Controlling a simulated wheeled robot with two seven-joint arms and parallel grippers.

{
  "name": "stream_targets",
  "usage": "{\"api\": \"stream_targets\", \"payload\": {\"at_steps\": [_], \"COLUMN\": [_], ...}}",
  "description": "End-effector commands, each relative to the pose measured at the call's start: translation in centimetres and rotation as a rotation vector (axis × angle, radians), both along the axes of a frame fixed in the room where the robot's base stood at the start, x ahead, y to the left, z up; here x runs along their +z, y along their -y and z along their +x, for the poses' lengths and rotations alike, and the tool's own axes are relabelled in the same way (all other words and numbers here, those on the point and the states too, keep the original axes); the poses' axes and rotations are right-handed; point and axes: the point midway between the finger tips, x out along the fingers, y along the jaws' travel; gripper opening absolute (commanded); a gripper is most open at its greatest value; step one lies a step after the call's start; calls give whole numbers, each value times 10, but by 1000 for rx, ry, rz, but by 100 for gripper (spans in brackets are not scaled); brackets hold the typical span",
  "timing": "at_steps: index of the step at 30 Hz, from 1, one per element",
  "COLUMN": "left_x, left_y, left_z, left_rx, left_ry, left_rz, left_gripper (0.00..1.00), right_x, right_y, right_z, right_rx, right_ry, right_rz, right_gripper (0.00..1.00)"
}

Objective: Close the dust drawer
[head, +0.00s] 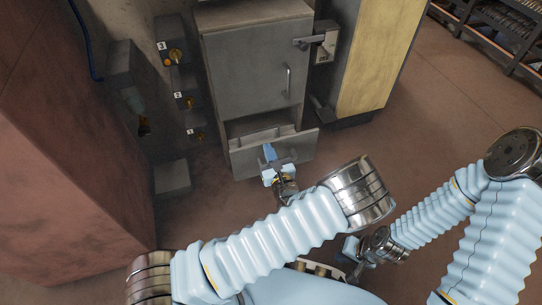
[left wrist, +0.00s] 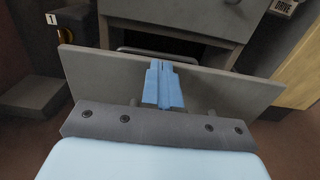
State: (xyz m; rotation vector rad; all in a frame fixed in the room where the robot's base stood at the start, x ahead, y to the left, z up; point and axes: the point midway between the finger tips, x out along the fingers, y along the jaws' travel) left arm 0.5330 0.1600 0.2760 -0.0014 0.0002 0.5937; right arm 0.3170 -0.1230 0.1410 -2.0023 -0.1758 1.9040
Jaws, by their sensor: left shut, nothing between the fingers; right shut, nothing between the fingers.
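The dust drawer (head: 301,146) is the grey drawer at the bottom of the grey metal cabinet (head: 245,68). It stands pulled out, with a gap behind its front panel. My left gripper (head: 268,151) is at the middle of the drawer front, its fingers shut and empty. In the left wrist view the blue fingers (left wrist: 162,82) overlap the upper part of the drawer front (left wrist: 225,92); I cannot tell whether they touch it. My right gripper (head: 350,247) is shut, low and right of centre, away from the drawer.
Numbered switch boxes (head: 186,101) with yellow knobs line the wall left of the cabinet. A grey block (head: 172,177) stands below them. A tall yellow-sided cabinet (head: 378,58) stands to the right.

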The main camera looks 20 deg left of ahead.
Motion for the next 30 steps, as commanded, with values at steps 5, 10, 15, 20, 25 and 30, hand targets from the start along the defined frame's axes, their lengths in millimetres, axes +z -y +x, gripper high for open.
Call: {"api": "stream_targets", "payload": {"at_steps": [5, 10, 15, 20, 25, 30], "left_x": [1, 0, 0, 0, 1, 1], "left_y": [-31, -50, -56, -56, -55, -45], "left_z": [41, 71, 81, 81, 81, 78], "left_rx": [6, 4, 2, 1, 1, 1], "left_ry": [1, 1, 0, 0, 0, 0], "left_rz": [-1, 0, 2, 2, 2, 0], "left_gripper": [0, 0, 0, 0, 0, 0], "right_x": [8, 9, 9, 9, 9, 12], "right_y": [0, 0, 0, 0, 0, 0], "right_z": [0, 0, 0, -1, 0, 0], "right_rx": [1, 2, 2, 2, 2, 2], "right_ry": [-1, -2, -2, -2, -2, -2], "right_rz": [0, 0, 0, 0, 0, 0], "right_gripper": [0, 0, 0, 0, 0, 0]}}
